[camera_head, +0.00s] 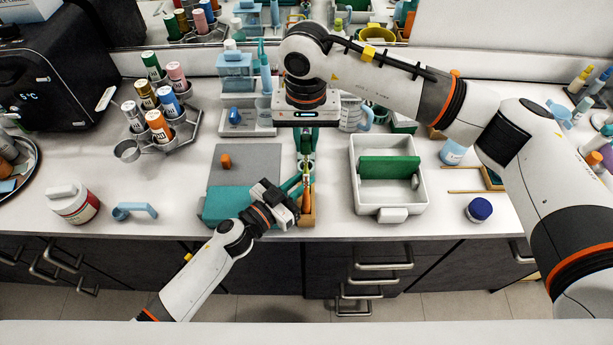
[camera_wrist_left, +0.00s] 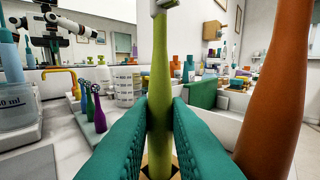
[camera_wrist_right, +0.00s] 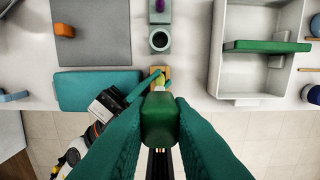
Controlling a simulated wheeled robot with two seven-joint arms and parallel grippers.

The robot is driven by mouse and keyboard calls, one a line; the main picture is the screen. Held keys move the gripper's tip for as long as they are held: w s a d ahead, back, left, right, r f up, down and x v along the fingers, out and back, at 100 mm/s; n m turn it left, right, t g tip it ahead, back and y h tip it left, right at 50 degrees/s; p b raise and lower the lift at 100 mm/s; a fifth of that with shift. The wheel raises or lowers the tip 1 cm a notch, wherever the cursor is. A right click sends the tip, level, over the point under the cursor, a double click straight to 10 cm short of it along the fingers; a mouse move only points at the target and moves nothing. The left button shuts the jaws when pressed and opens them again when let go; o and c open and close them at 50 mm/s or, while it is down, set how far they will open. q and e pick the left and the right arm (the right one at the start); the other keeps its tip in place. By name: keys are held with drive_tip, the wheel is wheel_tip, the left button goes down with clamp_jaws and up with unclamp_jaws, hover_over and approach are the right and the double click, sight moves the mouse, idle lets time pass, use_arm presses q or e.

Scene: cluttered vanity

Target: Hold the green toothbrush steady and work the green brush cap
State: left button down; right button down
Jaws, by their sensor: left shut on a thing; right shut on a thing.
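The green toothbrush (camera_wrist_left: 158,70) stands upright between the teal fingers of my left gripper (camera_wrist_left: 158,118), which is shut on its handle. In the head view my left gripper (camera_head: 297,186) is low over the front of the counter. My right gripper (camera_wrist_right: 160,122) points down from above, shut on the dark green brush cap (camera_wrist_right: 160,118). In the head view my right gripper (camera_head: 307,148) is above the left one. A little light green of the toothbrush (camera_wrist_right: 160,86) shows just past the cap. I cannot tell whether cap and brush touch.
An orange brush handle (camera_wrist_left: 272,85) stands close to the right of the toothbrush. A wooden holder (camera_head: 307,216) is at the counter's front edge. A white tray (camera_head: 352,190) with a green block (camera_head: 389,167) is on the right. A teal case (camera_head: 225,208) lies left.

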idle(0.3)
drive_tip(key=shift+r, duration=4)
use_arm(q)
drive_tip(key=c, duration=1.3)
unclamp_jaws()
drive_tip(key=v, duration=1.2)
